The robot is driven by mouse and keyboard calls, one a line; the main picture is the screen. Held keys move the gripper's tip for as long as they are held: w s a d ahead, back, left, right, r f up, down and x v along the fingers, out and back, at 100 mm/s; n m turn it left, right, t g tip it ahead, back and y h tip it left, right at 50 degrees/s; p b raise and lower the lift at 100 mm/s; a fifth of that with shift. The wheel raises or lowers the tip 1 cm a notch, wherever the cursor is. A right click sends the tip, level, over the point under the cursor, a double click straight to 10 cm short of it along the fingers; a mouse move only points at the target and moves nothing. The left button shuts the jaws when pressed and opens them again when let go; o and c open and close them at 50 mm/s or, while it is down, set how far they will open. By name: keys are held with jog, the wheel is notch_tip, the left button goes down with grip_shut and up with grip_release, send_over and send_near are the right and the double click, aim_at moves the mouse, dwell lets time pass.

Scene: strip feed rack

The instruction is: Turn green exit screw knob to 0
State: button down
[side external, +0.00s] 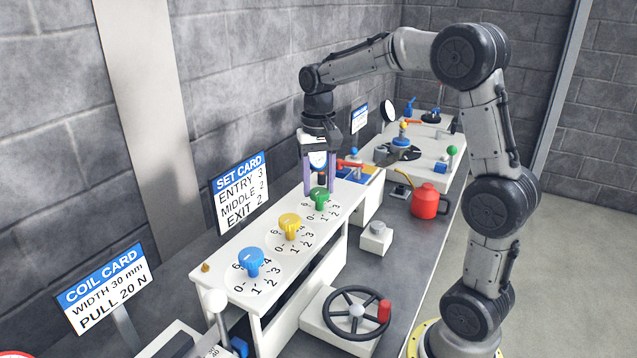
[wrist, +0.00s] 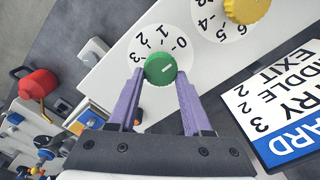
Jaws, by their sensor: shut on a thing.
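The green exit screw knob (wrist: 160,69) sits on a white dial with numbers 0 to 3, at the far end of the white panel. It also shows in the side view (side external: 319,197). A short white mark on its top points roughly right and slightly up in the wrist view, on the side of the 0; its exact reading is hard to tell. My gripper (wrist: 160,80), with purple fingers, reaches down over the knob in the side view (side external: 320,190). It is shut on the knob, one finger on each side.
A yellow knob (side external: 289,226) and a blue knob (side external: 250,261) stand in line on the same panel. The set card (side external: 240,192) reads ENTRY 3, MIDDLE 2, EXIT 2. A handwheel (side external: 356,311), a grey button box (side external: 376,238) and a red can (side external: 425,201) stand nearby.

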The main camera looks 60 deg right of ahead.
aim_at(318, 189)
jog(key=shift+c, duration=1.7)
grip_release()
notch_tip(318, 189, up, 14)
